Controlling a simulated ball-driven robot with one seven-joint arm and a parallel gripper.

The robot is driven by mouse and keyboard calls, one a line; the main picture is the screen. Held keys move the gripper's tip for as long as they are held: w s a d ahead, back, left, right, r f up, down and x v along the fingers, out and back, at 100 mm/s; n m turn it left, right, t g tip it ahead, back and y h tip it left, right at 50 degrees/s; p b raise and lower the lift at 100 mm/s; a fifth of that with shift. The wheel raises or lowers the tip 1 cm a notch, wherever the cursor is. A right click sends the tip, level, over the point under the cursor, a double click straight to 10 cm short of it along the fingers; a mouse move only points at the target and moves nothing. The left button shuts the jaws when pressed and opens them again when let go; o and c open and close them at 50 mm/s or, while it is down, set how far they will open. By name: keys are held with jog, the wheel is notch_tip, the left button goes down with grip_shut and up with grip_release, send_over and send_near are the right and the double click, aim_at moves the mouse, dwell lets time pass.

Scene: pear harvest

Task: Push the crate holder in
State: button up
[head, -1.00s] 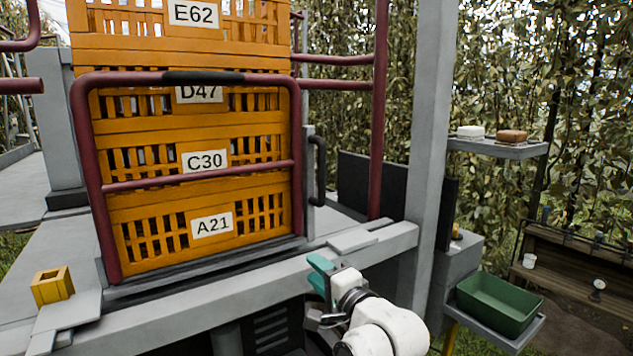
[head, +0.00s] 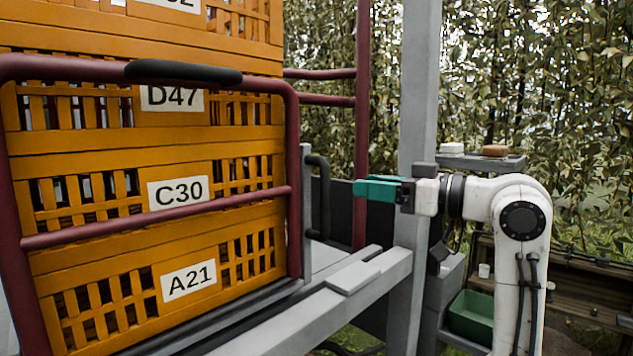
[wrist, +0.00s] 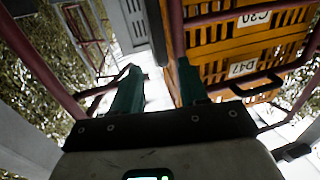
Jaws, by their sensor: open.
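The crate holder is a dark red tube frame (head: 150,221) with a padded black grip (head: 183,72) on its top bar. It stands in front of stacked orange crates (head: 150,255) labelled A21, C30 and D47. A black curved handle (head: 322,195) is on the grey post right of the frame. My gripper (head: 362,190) points left, right of this handle and apart from the frame in the head view. Its teal fingers are open and empty. In the wrist view, my gripper (wrist: 158,80) has the crates (wrist: 225,45) to its right, with labels upside down.
A grey upright post (head: 415,90) stands behind my gripper. A grey platform edge (head: 330,300) runs below. A shelf (head: 475,163) holds a white block and a brown block. A green bin (head: 470,315) is low at the right.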

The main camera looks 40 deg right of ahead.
jog(key=p+x, duration=0.2)
jog(key=x, duration=0.8)
grip_shut()
dwell(0.4)
